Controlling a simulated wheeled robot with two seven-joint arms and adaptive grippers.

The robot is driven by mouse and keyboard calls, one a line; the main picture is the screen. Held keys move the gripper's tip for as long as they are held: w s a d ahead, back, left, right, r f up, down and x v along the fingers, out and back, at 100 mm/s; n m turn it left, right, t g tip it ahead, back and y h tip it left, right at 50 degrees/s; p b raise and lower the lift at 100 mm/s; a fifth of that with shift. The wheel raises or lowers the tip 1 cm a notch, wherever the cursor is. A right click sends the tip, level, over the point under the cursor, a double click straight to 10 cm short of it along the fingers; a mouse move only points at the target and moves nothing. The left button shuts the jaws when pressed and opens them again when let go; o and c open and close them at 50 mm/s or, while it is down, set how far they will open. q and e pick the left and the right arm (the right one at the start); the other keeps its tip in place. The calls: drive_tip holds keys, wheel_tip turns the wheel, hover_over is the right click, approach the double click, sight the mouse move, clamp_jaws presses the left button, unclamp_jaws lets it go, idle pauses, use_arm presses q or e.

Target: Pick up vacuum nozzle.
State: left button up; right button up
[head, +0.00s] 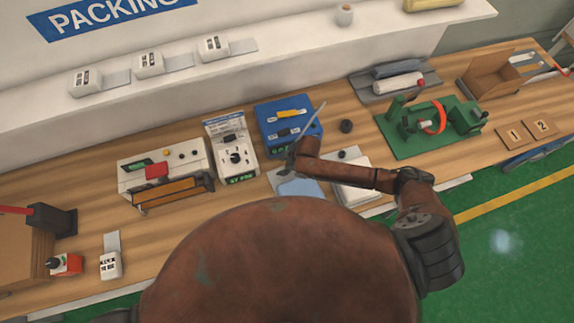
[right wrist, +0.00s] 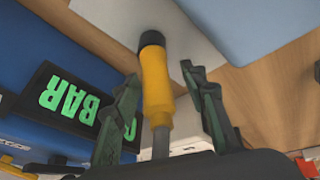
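The vacuum nozzle appears to be the yellow tool (right wrist: 157,82) with a black end and a grey rod, between the fingers of my right gripper (right wrist: 160,72). The fingers are spread on either side of it. A gap shows on its right; the left finger is very close, and contact cannot be told. In the head view my right gripper (head: 293,158) is at the front right corner of the blue machine (head: 287,122). A thin grey rod (head: 317,117) slants up and right from there; its handle is hidden. My left gripper is not clearly in view.
The "BAR" display (right wrist: 72,104) is close to the left finger. A pale blue pad (head: 300,188) and a white block (head: 352,192) lie near the front edge. A white device (head: 231,150) stands left of the machine, a green fixture (head: 430,125) to the right.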

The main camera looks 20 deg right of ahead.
clamp_jaws()
idle(0.5)
